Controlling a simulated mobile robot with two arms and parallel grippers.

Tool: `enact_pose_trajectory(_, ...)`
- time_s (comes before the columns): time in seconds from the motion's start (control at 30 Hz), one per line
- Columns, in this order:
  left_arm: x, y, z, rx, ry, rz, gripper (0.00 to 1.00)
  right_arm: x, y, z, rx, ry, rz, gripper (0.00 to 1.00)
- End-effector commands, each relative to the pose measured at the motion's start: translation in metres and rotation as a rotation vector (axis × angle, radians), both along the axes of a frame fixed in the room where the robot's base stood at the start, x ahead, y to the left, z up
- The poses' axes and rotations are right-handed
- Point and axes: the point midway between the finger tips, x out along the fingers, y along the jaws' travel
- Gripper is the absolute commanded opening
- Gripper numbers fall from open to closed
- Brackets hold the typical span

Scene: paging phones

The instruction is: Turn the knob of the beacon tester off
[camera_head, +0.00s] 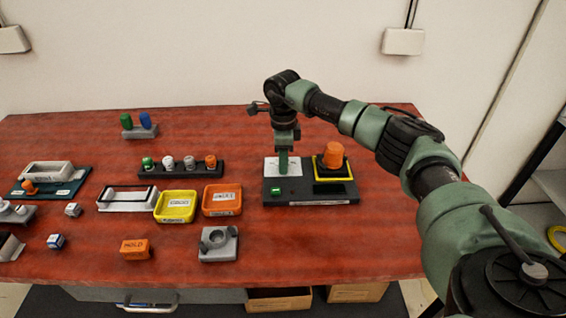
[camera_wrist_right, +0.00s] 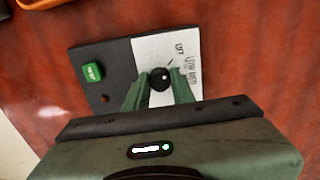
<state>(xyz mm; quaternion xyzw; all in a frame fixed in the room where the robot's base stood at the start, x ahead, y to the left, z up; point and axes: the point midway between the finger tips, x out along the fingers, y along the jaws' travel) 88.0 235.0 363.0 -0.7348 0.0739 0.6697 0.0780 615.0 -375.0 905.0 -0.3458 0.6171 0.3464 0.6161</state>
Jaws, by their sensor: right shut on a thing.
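The beacon tester (camera_head: 310,198) is a dark flat box at the right of the red table. It has a white dial plate (camera_head: 270,168), a green button (camera_head: 276,190) and an orange beacon (camera_head: 333,155) on a yellow-edged square. My right gripper (camera_head: 284,168) points down over the dial plate. In the right wrist view its two green fingers (camera_wrist_right: 160,84) are shut on the round black knob (camera_wrist_right: 161,78), one on each side. Dial markings show beside it, but the knob's setting is unclear. In the head view the gripper hides the knob. My left gripper is not in view.
Left of the tester stand an orange tray (camera_head: 222,213), a yellow tray (camera_head: 175,221) and a rack of coloured knobs (camera_head: 180,171). A grey block (camera_head: 218,257) and an orange HOLD block (camera_head: 135,250) sit nearer the front. The table right of the tester is clear.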

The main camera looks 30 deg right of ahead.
Motion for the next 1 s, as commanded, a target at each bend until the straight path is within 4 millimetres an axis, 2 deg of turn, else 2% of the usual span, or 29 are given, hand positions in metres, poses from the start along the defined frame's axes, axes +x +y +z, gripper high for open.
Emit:
enact_pose_trajectory(0.47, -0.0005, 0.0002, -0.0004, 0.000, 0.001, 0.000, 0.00, 0.0015, -0.0007, 0.0024, 0.000, -0.006, 0.013, 0.00)
enact_pose_trajectory(0.5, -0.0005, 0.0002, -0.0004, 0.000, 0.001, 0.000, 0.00, 0.0015, -0.0007, 0.0024, 0.000, -0.006, 0.013, 0.30)
enact_pose_trajectory(0.57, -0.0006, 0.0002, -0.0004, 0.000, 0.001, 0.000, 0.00, 0.0014, -0.0006, 0.0023, -0.001, -0.005, 0.013, 0.46)
enact_pose_trajectory(0.87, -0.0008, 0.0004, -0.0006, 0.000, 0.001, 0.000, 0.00, 0.0006, -0.0001, 0.0013, 0.000, -0.002, 0.013, 0.46)
enact_pose_trajectory(1.0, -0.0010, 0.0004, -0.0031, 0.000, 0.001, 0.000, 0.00, 0.0012, -0.0002, 0.0109, 0.000, -0.004, 0.013, 0.46)
